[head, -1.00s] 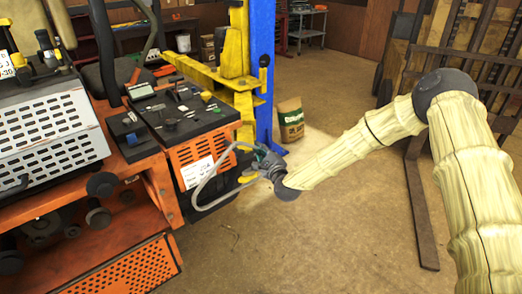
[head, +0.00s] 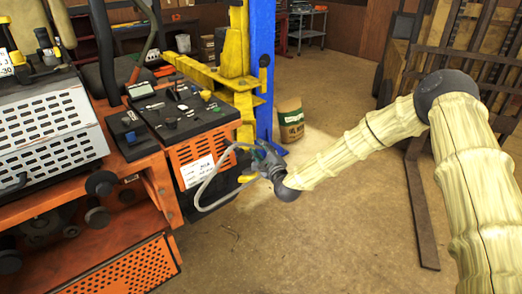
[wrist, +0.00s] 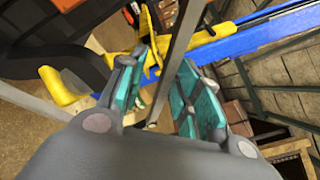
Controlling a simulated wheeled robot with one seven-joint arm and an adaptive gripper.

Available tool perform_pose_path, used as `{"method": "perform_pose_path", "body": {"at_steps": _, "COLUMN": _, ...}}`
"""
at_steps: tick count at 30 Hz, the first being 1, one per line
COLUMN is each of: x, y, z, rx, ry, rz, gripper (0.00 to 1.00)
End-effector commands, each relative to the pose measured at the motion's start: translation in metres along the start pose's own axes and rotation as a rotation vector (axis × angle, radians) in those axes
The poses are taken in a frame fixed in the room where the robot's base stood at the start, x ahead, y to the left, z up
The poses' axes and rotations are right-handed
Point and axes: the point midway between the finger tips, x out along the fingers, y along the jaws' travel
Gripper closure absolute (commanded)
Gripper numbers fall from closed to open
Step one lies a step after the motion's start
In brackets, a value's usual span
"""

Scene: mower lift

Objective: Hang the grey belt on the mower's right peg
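The grey belt (head: 196,190) is a thin loop beside the right end of the orange mower (head: 198,157), bowing left in front of its side. Its right part reaches my gripper (head: 258,160). In the wrist view, a straight strand of the belt (wrist: 181,42) runs between the two teal-padded fingers of my gripper (wrist: 160,75). The fingers stand apart, with gaps visible beside the strand. The right peg cannot be made out. I cannot tell whether the belt rests on it.
A blue lift post (head: 263,70) with yellow arms (head: 205,76) stands just behind my gripper. A paper sack (head: 290,121) stands on the floor by the post. Small parts lie on the mower's dark top tray (head: 165,128).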

Motion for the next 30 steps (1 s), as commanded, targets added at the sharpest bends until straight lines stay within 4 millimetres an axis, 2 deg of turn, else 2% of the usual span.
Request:
{"method": "perform_pose_path", "body": {"at_steps": 4, "x": -0.008, "y": 0.0, "z": -0.001, "rx": 0.001, "ry": 0.001, "rz": 0.0, "gripper": 0.67}}
{"method": "perform_pose_path", "body": {"at_steps": 7, "x": -0.02, "y": 0.0, "z": -0.001, "rx": 0.001, "ry": 0.002, "rz": 0.001, "gripper": 0.67}}
{"method": "perform_pose_path", "body": {"at_steps": 15, "x": -0.07, "y": 0.0, "z": -0.001, "rx": 0.003, "ry": 0.002, "rz": 0.001, "gripper": 0.67}}
{"method": "perform_pose_path", "body": {"at_steps": 21, "x": -0.101, "y": 0.0, "z": -0.001, "rx": 0.002, "ry": 0.001, "rz": 0.0, "gripper": 0.67}}
{"method": "perform_pose_path", "body": {"at_steps": 30, "x": -0.119, "y": -0.001, "z": -0.001, "rx": 0.001, "ry": 0.0, "rz": 0.0, "gripper": 0.67}}
